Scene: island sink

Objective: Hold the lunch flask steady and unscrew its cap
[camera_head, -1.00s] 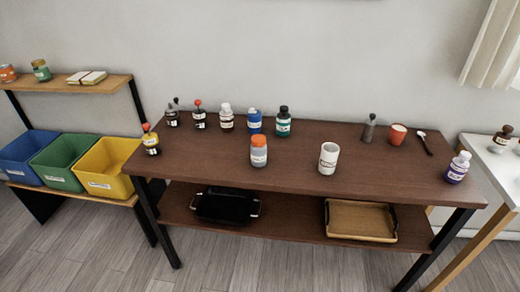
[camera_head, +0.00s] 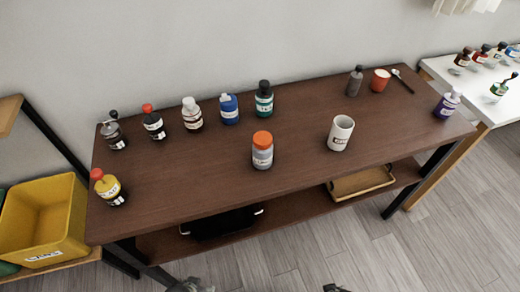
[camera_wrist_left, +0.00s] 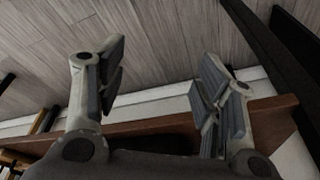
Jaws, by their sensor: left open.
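The flask (camera_head: 262,157), a grey jar with an orange cap (camera_head: 262,139) and a white label, stands upright near the middle of the brown table in the head view. The cap sits on it. My left gripper (camera_wrist_left: 163,78) is open and empty in the left wrist view, its two fingers wide apart. In the head view a bit of it (camera_head: 190,285) shows at the bottom edge, below the table front and apart from the flask. A small dark part, seemingly of my right gripper (camera_head: 338,288), shows at the bottom edge; its fingers are not clear.
A white mug (camera_head: 340,133) stands right of the flask. Several bottles line the table's back left, and a yellow-bodied bottle (camera_head: 109,188) stands at the left end. A red cup (camera_head: 380,80) and a purple bottle (camera_head: 446,105) are at the right. The tabletop around the flask is clear.

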